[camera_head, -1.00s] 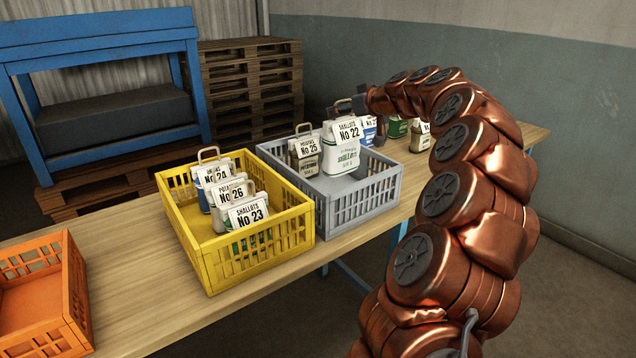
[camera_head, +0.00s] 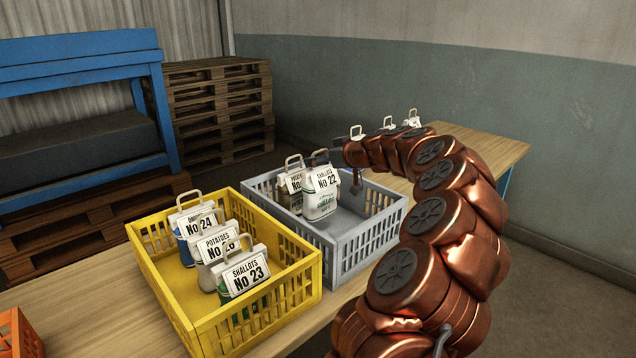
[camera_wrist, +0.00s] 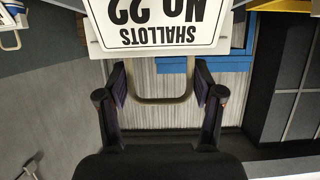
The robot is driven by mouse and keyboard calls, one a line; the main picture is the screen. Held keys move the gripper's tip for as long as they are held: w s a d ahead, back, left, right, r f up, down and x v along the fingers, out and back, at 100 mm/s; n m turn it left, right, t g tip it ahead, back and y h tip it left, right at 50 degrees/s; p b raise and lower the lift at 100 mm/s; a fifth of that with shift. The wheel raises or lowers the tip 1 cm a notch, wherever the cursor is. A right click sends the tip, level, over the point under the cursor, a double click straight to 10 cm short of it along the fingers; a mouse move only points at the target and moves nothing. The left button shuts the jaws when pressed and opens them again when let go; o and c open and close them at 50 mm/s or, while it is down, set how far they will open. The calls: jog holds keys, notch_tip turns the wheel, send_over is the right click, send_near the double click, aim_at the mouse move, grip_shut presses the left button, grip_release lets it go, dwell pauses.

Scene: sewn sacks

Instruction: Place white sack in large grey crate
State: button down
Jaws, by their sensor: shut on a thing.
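The white sack (camera_head: 320,204) has green print and a tag reading "SHALLOTS No 22". It hangs upright from a looped handle, inside the walls of the grey crate (camera_head: 368,243). My gripper (camera_head: 322,158) is above the sack and shut on its handle; the wrist view shows my gripper (camera_wrist: 160,97) with a finger at each side of the handle loop. The wrist view also shows the tag (camera_wrist: 160,22) upside down, with the sack body out of sight. I cannot tell whether the sack's base touches the crate floor.
A sack tagged Potatoes (camera_head: 292,196) stands left of the white sack in the grey crate. A yellow crate (camera_head: 213,317) with three sacks adjoins on the left. An orange crate (camera_head: 20,338) is at the lower left. More sacks stand behind my arm. The crate's front right is clear.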

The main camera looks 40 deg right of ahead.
aim_at(322, 174)
jog(key=shift+f, duration=2.65)
jog(key=shift+c, duration=0.8)
grip_release()
jog(key=shift+s+r+p, duration=0.1)
jog(key=shift+r+p, duration=0.2)
jog(key=b+v, duration=0.2)
jog(key=v, duration=1)
jog(key=shift+f, duration=0.1)
